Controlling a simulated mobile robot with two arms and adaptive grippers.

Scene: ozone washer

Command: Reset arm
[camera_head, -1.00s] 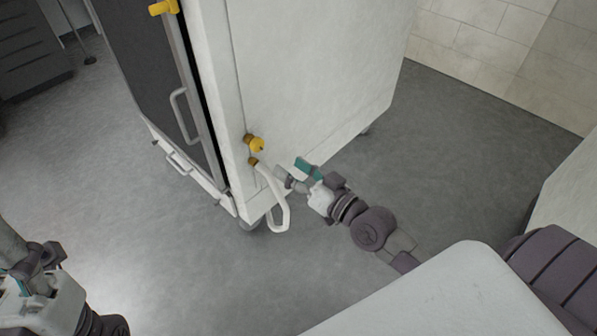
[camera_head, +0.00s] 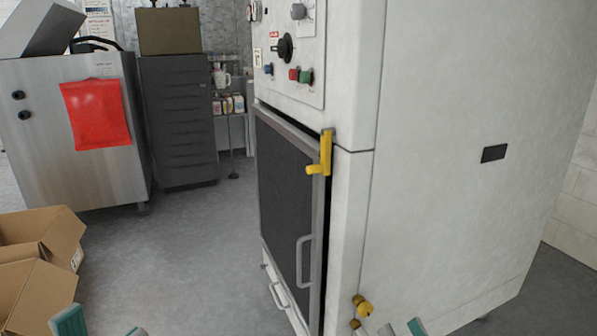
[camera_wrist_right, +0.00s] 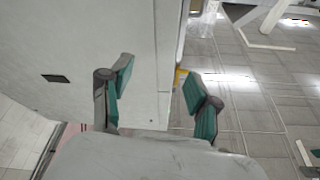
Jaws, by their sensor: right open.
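The washer (camera_head: 455,170) is a tall white cabinet filling the right half of the head view. Its dark front door (camera_head: 285,185) has a grey handle and a yellow latch (camera_head: 321,160), and it looks shut. My right gripper (camera_head: 402,328) shows only its teal fingertips at the bottom edge, near the washer's lower yellow valve (camera_head: 363,306). In the right wrist view the right gripper (camera_wrist_right: 160,92) is open and empty, with white washer panel beyond its fingers. My left gripper (camera_head: 102,328) shows teal fingertips set apart at the bottom left, with nothing seen between them.
An open cardboard box (camera_head: 35,265) lies on the floor at the left. A steel cabinet (camera_head: 70,180) with a red pouch (camera_head: 97,113) and a grey drawer unit (camera_head: 178,125) stand behind. Grey floor (camera_head: 190,260) is clear between them and the washer.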

